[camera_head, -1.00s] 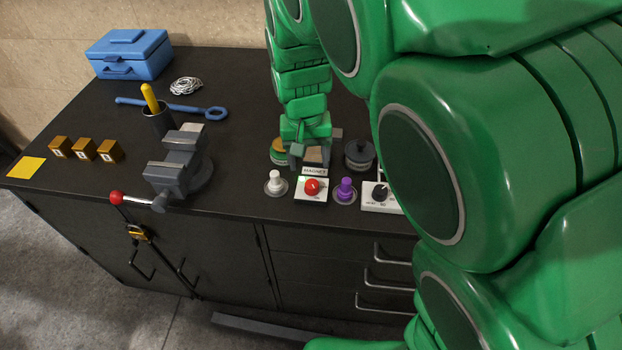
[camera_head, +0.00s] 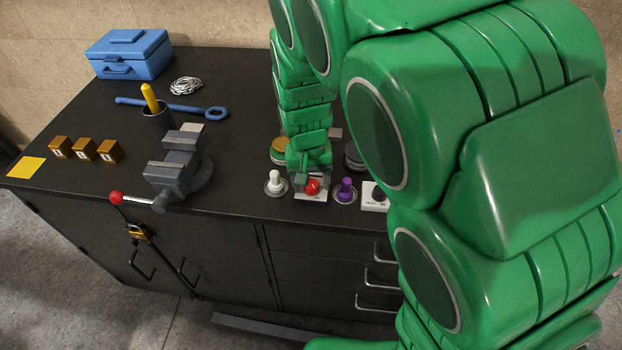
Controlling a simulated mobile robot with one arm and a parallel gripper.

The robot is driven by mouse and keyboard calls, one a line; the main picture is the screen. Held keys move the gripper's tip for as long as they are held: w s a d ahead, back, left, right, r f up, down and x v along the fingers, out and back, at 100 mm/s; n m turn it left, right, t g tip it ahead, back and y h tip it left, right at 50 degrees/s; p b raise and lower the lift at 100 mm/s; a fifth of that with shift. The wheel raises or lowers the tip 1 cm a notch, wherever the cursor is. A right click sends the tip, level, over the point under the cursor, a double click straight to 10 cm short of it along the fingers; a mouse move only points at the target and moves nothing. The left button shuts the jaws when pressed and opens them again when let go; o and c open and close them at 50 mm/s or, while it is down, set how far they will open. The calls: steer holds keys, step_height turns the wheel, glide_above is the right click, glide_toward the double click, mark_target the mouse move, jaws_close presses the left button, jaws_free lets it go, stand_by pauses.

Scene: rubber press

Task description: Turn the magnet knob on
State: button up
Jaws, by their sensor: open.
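The magnet knob (camera_head: 312,187) is a red round knob on a small white plate (camera_head: 311,197) near the bench's front edge. My gripper (camera_head: 311,182) is directly at the knob, coming down from behind it. Its grey fingers are open; one shows on the left of the knob, and the other is hard to make out. The MAGNET label is hidden behind my gripper. Whether the fingers touch the knob cannot be told.
A white knob (camera_head: 274,180) stands close left and a purple knob (camera_head: 346,188) close right. A black knob (camera_head: 379,194) on a white plate is farther right, partly behind my arm. A grey vise (camera_head: 180,165) with a red-tipped handle stands left.

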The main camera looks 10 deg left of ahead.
steer(key=c, duration=1)
steer(key=shift+n, duration=0.7)
steer(key=shift+c, duration=0.2)
steer(key=o, duration=1)
steer(key=shift+o, duration=0.2)
steer(key=shift+r, duration=0.15)
steer(key=shift+a+r, duration=0.15)
steer(key=shift+r, duration=1.75)
steer(key=shift+a+r, duration=0.1)
steer(key=shift+r, duration=1.75)
